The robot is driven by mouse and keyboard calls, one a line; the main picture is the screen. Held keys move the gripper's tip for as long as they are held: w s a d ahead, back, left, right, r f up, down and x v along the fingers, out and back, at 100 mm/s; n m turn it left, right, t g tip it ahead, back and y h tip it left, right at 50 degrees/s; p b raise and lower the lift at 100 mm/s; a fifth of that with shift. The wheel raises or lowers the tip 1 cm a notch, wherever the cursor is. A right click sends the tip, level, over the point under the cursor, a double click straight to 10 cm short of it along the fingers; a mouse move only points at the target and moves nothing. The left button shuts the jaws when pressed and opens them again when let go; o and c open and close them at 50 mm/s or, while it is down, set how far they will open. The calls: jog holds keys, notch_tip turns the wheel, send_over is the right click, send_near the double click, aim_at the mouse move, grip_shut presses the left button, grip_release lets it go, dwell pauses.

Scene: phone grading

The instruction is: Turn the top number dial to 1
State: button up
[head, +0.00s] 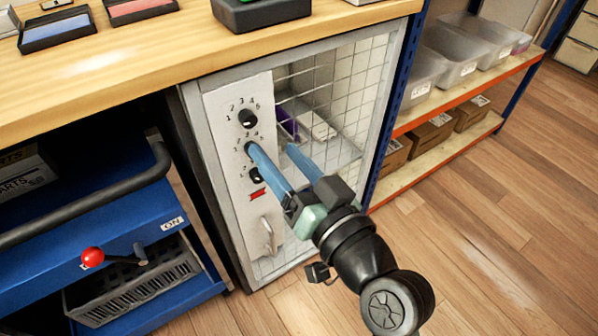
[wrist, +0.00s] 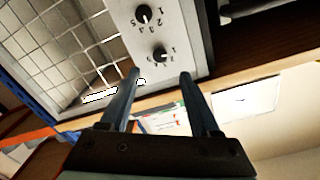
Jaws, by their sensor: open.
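The top number dial (head: 247,118) is a black knob on the upper part of a pale panel (head: 225,125) on the cabinet front, with numbers around it. Its setting is too small to read. It also shows in the wrist view (wrist: 160,52), upside down, just beyond and between my fingertips. A middle dial (wrist: 143,14) and a bottom dial (head: 256,175) sit below it on the panel. My gripper (head: 271,148) is open and empty, with blue fingers spread. In the head view its left fingertip overlaps the middle dial. I see no contact with the top dial.
A red mark (head: 257,194) and a handle (head: 267,235) are lower on the panel. A wire mesh (head: 350,85) is beside it, with items behind. The wooden worktop (head: 165,65) overhangs the cabinet. A blue cart (head: 120,215) stands left, shelves with bins (head: 450,65) right.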

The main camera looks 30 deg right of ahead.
jog(key=s, duration=0.5)
dwell(0.4)
jog(key=w+a+r+n+t, duration=0.1)
jog(key=w+a+r, duration=0.15)
jog(key=r, duration=0.45)
jog(key=w+a+r+n+t, duration=0.2)
jog(key=a+r, duration=0.2)
jog(key=r, duration=0.3)
jog(key=w+a+r+n+t, duration=0.1)
jog(key=w+a+r, duration=0.15)
jog(key=r, duration=0.45)
jog(key=s+a+r+n+t, duration=0.1)
jog(key=s+a+r+t, duration=0.25)
jog(key=r, duration=0.45)
jog(key=s+a+r+t, duration=0.2)
jog(key=s+a+r, duration=0.15)
jog(key=r, duration=0.45)
notch_tip(320, 180, up, 36)
jog(key=p, duration=3.6)
jog(key=shift+w+a, duration=0.2)
jog(key=shift+w, duration=0.2)
jog(key=shift+f, duration=0.2)
